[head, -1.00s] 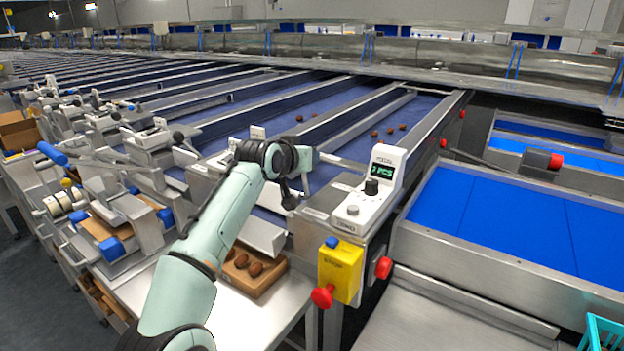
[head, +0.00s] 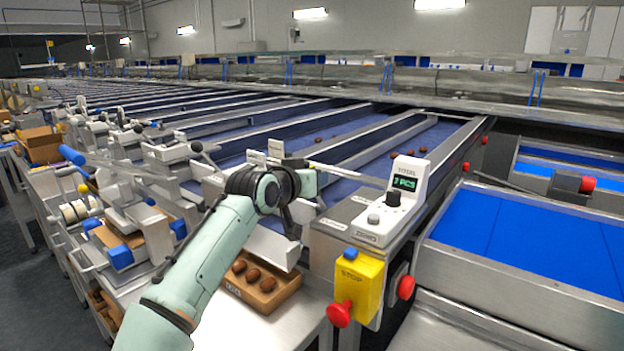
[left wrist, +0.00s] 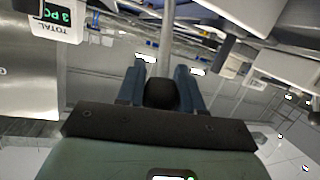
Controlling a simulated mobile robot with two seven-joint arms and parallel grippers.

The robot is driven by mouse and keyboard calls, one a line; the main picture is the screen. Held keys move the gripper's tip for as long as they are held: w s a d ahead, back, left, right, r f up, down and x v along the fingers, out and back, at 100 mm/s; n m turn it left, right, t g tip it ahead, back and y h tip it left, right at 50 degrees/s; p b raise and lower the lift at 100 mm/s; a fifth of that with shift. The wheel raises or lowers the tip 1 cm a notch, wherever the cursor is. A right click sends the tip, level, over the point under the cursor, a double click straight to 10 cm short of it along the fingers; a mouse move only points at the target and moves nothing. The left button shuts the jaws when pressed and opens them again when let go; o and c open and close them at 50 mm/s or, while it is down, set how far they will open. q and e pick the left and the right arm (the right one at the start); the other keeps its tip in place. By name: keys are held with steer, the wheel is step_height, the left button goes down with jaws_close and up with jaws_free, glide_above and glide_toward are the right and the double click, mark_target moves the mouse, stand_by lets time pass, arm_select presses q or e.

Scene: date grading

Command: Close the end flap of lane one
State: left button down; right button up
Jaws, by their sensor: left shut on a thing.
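In the head view my left arm reaches from the bottom to the near end of lane one, beside the control box. My left gripper (left wrist: 160,88) is shut on a black ball knob (left wrist: 160,95) at the end of a thin metal rod (left wrist: 167,40). This lever rod (head: 347,173) runs right from the gripper toward the control box. A bare metal plate (head: 268,246), which looks like the end flap, slopes down below the gripper. My arm hides its upper part, so I cannot tell how far open it stands. My right gripper is in neither view.
A wooden box (head: 262,302) with several dates sits below the plate. The control box (head: 392,200) and a yellow stop box (head: 358,285) with a red button stand close at the right. Neighbouring lane levers (head: 180,150) crowd the left. A few dates (head: 422,150) lie on the belt.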

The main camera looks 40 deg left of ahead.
arm_select(q)
steer(key=shift+s+r, duration=0.15)
steer(key=shift+r, duration=0.1)
steer(key=c, duration=0.8)
jaws_free()
steer(key=shift+o, duration=0.2)
steer(key=shift+f, duration=0.1)
steer(key=shift+s+d, duration=0.1)
steer(key=shift+s, duration=0.35)
steer(key=v, duration=1.2)
steer(key=shift+s, duration=0.25)
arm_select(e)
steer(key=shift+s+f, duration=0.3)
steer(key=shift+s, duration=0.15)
arm_select(q)
steer(key=shift+d, duration=0.15)
